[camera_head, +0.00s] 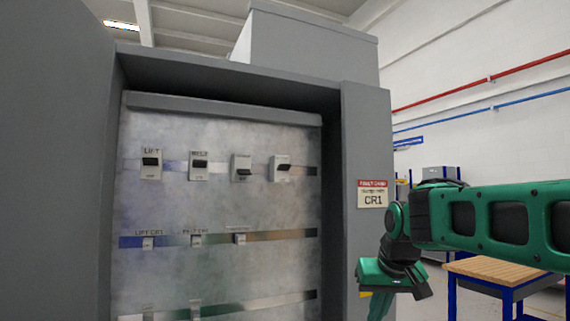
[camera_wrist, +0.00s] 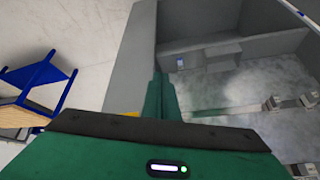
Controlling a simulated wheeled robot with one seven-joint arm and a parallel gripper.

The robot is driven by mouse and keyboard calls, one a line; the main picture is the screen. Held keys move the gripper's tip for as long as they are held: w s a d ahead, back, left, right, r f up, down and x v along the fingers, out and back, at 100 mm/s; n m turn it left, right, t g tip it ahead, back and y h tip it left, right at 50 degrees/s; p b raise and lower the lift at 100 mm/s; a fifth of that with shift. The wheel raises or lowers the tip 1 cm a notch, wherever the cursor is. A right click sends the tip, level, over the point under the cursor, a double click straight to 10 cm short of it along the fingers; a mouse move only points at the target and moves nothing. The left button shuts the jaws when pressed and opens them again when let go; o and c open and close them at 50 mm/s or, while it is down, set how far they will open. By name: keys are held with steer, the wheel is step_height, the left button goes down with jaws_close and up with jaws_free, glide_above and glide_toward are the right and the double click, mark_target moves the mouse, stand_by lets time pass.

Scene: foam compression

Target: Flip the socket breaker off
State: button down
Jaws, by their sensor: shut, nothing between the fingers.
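An open grey electrical cabinet (camera_head: 362,130) holds a panel with a top row of breakers. The first breaker (camera_head: 151,165) reads LIFT; the second (camera_head: 198,166) has a label hard to read. The third (camera_head: 241,168) and fourth (camera_head: 281,169) have labels too small to read, so I cannot tell which is the socket breaker. All have dark levers; the fourth's sticks out most.
Lower rails carry small terminals (camera_head: 148,243) marked LIFT CR1 and others. A wooden-topped workbench (camera_head: 492,270) with blue legs stands at the right. The space before the panel looks clear.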

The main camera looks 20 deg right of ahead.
steer(key=w+a+r+n+t, duration=0.1)
steer(key=w+r+t, duration=0.1)
steer(key=w+r, duration=0.65)
steer(key=w+a+r+n+t, duration=0.1)
steer(key=w+r+t, duration=0.3)
steer(key=r, duration=0.7)
steer(key=w+a+r+n+t, duration=0.1)
steer(key=w+a+r, duration=0.1)
steer(key=r, duration=0.5)
steer(key=w+a+r+n+t+y, duration=0.1)
steer(key=w+a+r+t, duration=0.1)
steer(key=r, duration=0.6)
steer(key=w+a+r+t, duration=0.1)
steer(key=w+a+r, duration=0.1)
steer(key=w+r, duration=0.2)
step_height(320, 180, up, 4)
steer(key=shift+a+f+n+y, duration=0.1)
steer(key=shift+a+n+y, duration=0.2)
steer(key=shift+a+n, duration=0.1)
glide_above(286, 164)
steer(key=shift+a+f, duration=0.1)
steer(key=shift+f, duration=0.8)
steer(key=shift+s+f, duration=0.5)
steer(key=shift+f, duration=0.35)
steer(key=shift+s+f, duration=0.5)
steer(key=shift+f, duration=0.3)
